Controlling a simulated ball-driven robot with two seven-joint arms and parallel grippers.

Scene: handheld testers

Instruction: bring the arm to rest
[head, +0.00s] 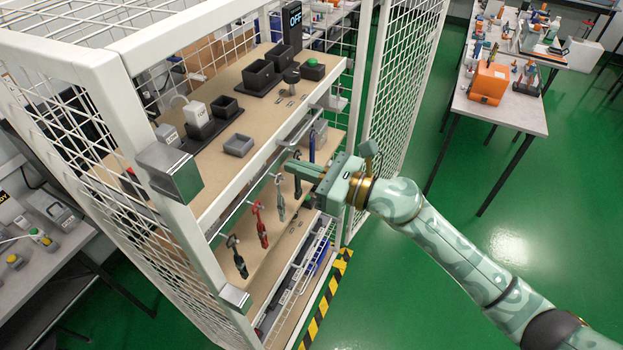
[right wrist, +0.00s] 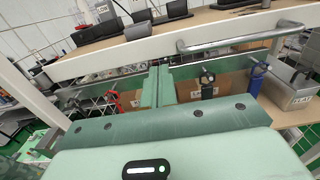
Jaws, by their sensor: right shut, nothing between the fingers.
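My right arm (head: 470,262) comes in from the lower right of the head view and reaches to the front of the white cage cabinet (head: 232,205). My right gripper (head: 293,169) is shut and empty, just below the upper shelf's front edge, close to the row of hanging tools. In the right wrist view, its fingers (right wrist: 161,82) are together in front of the hanging rail. I cannot tell whether the fingertips touch anything. My left gripper is not in view.
Hanging tools include a red-handled one (head: 262,225) and a black one (head: 237,258). A metal handle (right wrist: 240,37) crosses the shelf front. The mesh door (head: 398,110) stands open behind my gripper. A workbench (head: 500,105) is at the upper right. Green floor lies clear between.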

